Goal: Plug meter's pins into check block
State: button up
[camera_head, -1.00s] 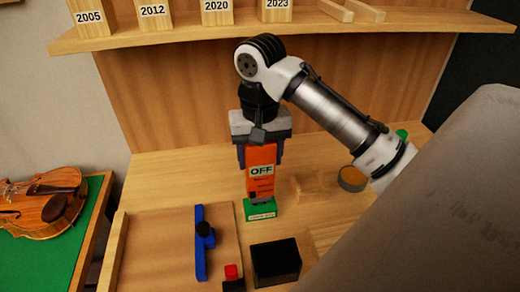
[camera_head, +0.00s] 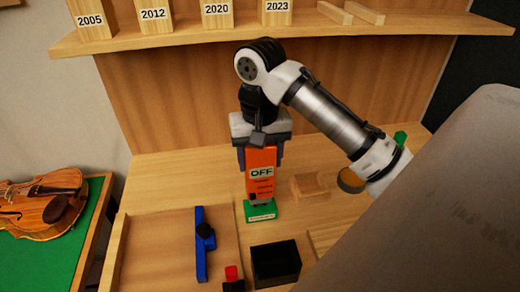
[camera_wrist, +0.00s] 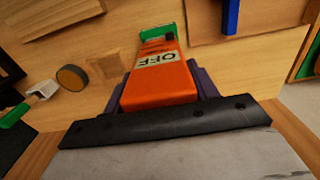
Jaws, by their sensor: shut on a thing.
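The orange meter (camera_head: 261,172) hangs upright in my gripper (camera_head: 260,158), and its display reads OFF. My gripper is shut on the meter's sides, with its dark fingers on both edges. The green check block (camera_head: 261,211) with a white label lies on the bench directly below the meter. The meter's lower end is at or just over the block's top; I cannot tell whether the pins are in it. In the wrist view the meter (camera_wrist: 160,82) points away toward the green block (camera_wrist: 158,32), whose top is partly hidden by the meter.
A black open box (camera_head: 276,264) stands in front of the block. A wooden tray (camera_head: 165,250) with a blue tool (camera_head: 203,245) is at the left. A small wooden block (camera_head: 309,185) and a round tin (camera_head: 350,180) are at the right. A shelf (camera_head: 290,27) runs behind.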

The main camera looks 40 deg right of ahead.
jog(key=shift+f+b, duration=0.6)
jog(key=shift+f, duration=0.65)
dwell(1.1)
jog(key=shift+r, duration=0.15)
dwell(0.8)
jog(key=shift+r+p, duration=3.4)
jog(key=shift+p, duration=0.6)
